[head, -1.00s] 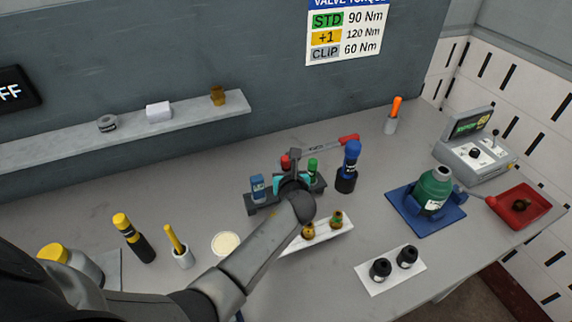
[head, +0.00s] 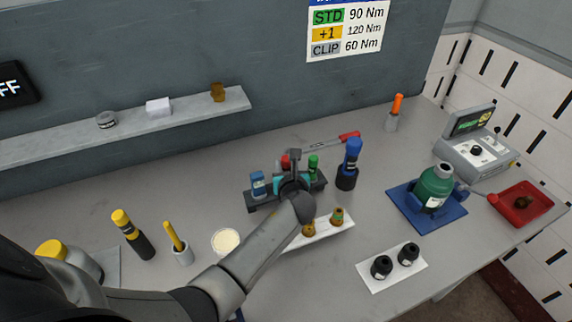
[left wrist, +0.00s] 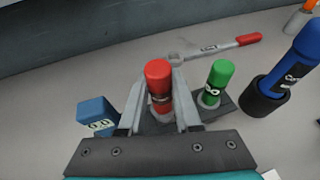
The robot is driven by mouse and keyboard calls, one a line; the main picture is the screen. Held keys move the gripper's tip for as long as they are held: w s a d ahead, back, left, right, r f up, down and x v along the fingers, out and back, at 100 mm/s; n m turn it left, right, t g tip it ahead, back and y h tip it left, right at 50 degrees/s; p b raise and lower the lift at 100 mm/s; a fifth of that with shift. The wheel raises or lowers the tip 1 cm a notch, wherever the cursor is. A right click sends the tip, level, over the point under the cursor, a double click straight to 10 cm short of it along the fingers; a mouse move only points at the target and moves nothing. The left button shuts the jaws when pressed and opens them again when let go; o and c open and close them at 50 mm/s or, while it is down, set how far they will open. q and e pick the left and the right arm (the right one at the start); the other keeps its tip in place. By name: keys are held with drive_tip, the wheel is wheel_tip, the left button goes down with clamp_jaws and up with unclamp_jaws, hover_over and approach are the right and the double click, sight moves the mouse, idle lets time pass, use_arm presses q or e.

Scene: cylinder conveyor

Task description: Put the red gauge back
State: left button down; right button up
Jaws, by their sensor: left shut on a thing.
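The red gauge (left wrist: 159,85) stands upright between the two fingers of my left gripper (left wrist: 160,100) in the left wrist view. The gripper is shut on it, at the dark rack (head: 262,203). In the head view the red gauge (head: 285,162) shows only in part behind my left gripper (head: 291,176). My right gripper is not in view.
A torque wrench with a red handle (head: 347,136) lies behind the rack. A tall blue tool (head: 350,163) stands to the right of the rack. A white tray (head: 328,233) with brass fittings is in front.

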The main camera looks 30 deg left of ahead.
sight(286, 158)
use_arm(q)
drive_tip(key=shift+f+b, duration=0.85)
drive_tip(key=shift+f, duration=0.45)
drive_tip(key=c, duration=0.5)
unclamp_jaws()
wheel_tip(286, 158, up, 6)
drive_tip(key=p, duration=0.7)
